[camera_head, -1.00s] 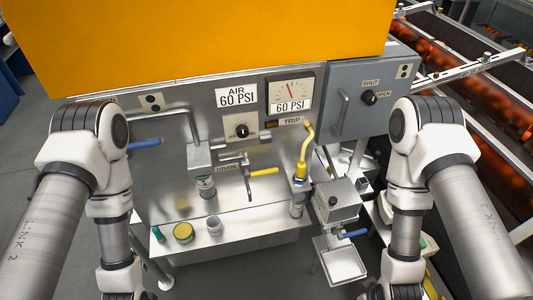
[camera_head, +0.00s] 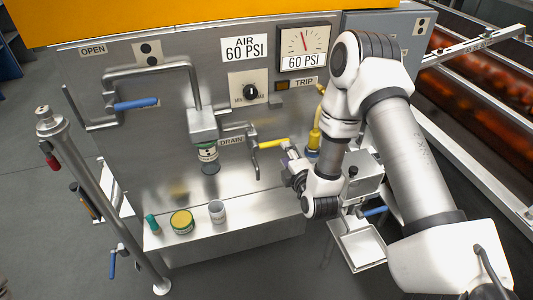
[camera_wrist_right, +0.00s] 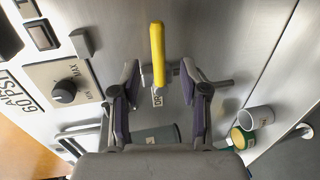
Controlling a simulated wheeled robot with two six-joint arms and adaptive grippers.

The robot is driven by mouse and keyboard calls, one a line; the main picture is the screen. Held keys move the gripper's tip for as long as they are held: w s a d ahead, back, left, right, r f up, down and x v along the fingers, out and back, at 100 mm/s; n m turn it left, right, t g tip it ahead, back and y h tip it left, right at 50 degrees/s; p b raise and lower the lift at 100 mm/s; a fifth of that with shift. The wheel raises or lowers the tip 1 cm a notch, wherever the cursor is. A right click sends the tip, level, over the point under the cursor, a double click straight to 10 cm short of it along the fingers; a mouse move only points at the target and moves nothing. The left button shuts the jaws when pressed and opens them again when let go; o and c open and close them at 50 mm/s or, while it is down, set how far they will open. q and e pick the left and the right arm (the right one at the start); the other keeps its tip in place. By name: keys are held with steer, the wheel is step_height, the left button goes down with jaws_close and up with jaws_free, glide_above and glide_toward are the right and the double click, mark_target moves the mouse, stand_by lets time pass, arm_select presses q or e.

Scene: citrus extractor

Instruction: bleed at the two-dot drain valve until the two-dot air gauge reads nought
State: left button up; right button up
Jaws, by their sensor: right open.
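The drain valve's yellow lever (camera_head: 273,143) sticks out level to the right beside the DRAIN label (camera_head: 231,141). The air gauge (camera_head: 303,43) has a near-upright needle and a 60 PSI readout. My right gripper (camera_head: 288,160) is at the lever's outer end in the head view. In the right wrist view the gripper (camera_wrist_right: 160,75) is open, with the yellow lever (camera_wrist_right: 158,55) lying between and beyond its fingertips; I see no grip on it. My left gripper is out of view.
A blue-handled valve (camera_head: 136,104) is on the pipe at left. A regulator knob (camera_head: 250,91) sits above the lever. A yellow tool (camera_head: 314,138) stands close right of the gripper. A green-yellow tin (camera_head: 181,222) and grey cup (camera_head: 217,211) stand on the shelf below.

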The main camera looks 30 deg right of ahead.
mark_target(279, 144)
steer(key=x, duration=0.7)
steer(key=shift+w, duration=0.25)
steer(key=shift+a, duration=0.1)
jaws_close()
